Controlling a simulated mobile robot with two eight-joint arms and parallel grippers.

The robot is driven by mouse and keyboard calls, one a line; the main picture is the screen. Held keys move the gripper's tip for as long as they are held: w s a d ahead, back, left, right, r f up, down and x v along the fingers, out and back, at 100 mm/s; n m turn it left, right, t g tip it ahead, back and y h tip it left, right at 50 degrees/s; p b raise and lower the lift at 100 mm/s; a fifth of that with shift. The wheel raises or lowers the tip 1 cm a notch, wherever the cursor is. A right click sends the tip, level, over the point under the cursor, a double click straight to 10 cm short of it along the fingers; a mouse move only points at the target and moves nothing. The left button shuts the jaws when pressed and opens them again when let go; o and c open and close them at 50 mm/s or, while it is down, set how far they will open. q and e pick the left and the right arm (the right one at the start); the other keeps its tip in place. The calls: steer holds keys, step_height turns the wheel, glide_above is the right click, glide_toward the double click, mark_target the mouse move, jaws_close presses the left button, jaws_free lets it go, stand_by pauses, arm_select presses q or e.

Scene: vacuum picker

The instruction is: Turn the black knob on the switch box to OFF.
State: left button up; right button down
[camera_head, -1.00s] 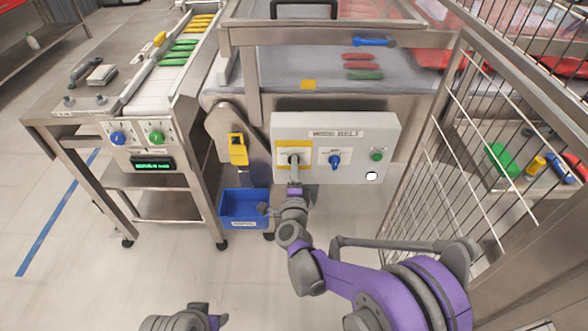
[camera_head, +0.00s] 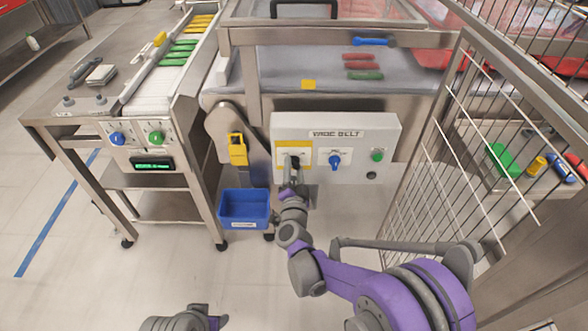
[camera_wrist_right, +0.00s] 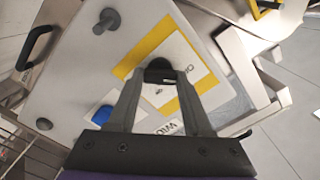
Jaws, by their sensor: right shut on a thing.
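The switch box (camera_head: 388,137) is a pale panel marked "WIDE BELT", low on the front of the wide machine. Its black knob (camera_head: 296,161) sits on a yellow-bordered plate at the panel's left. In the right wrist view the black knob (camera_wrist_right: 158,69) lies between the two fingertips. My right gripper (camera_head: 291,167) is shut on it, and it also shows in the right wrist view (camera_wrist_right: 160,78). The fingers hide part of the knob and plate, and I cannot read the position marks. My left gripper (camera_head: 205,318) is at the bottom edge, its jaws unclear.
A blue knob (camera_head: 335,161), a green button (camera_head: 377,156) and a dark round lamp (camera_head: 371,175) share the panel. A blue bin (camera_head: 244,207) stands below left. A yellow padlock-like piece (camera_head: 238,149) hangs left of the panel. A wire cage (camera_head: 450,170) borders the right.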

steer(key=shift+n, duration=0.3)
stand_by(0.4)
steer(key=shift+c, duration=1.6)
jaws_free()
steer(key=shift+s, duration=0.1)
steer(key=s+p, duration=0.1)
steer(key=s, duration=0.9)
steer(key=shift+s, duration=0.3)
